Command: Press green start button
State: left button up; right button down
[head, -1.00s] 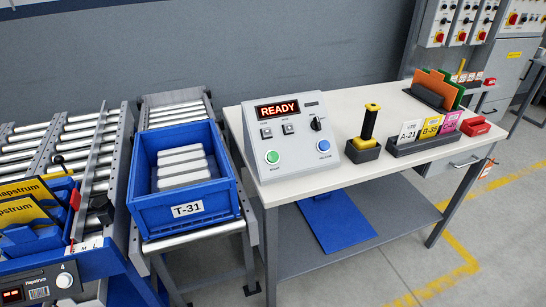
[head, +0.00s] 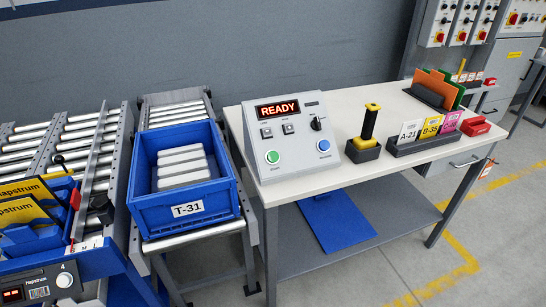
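The green start button (head: 273,157) is a round button in a pale ring on the lower left of the grey control box (head: 300,168). The box's display (head: 277,110) reads "READY" in lit red letters. A blue round button (head: 324,146) sits at the lower right of the same sloped face. Two small switches (head: 288,129) and a black knob (head: 317,123) are above the buttons. Nothing covers the green button. Neither of my grippers is in the head view.
The box stands on a white-topped table (head: 370,180) beside a black and yellow tool in a holder (head: 368,128) and a card rack (head: 425,143). A blue crate T-31 (head: 187,224) holding pale blocks sits on rollers to the left. The table's front strip is clear.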

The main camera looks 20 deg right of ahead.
dwell(0.9)
jog(key=w+r+n+t+p, duration=0.1)
jog(key=w+r+t+p, duration=0.25)
jog(key=w+r, duration=0.7)
jog(key=w+r+n+t+p, duration=0.3)
jog(key=w+r, duration=0.5)
jog(key=w, duration=0.6)
jog(key=w+r+t+p, duration=0.35)
jog(key=w+r, duration=0.55)
jog(key=w, duration=0.3)
jog(key=w+r+n+t+y+p, duration=0.1)
jog(key=w+r, duration=0.4)
jog(key=r, duration=0.8)
jog(key=w+r+n+t+p, duration=0.3)
jog(key=w+r+p, duration=0.2)
jog(key=r, duration=0.8)
jog(key=w+r+n+t+y+p, duration=0.1)
jog(key=w+r, duration=0.5)
jog(key=r, duration=0.7)
jog(key=shift+w+a+r+n+t+y+p, duration=0.15)
jog(key=shift+w+r+n+t+y+p, duration=0.25)
jog(key=shift+t+p, duration=0.6)
jog(key=shift+f, duration=0.1)
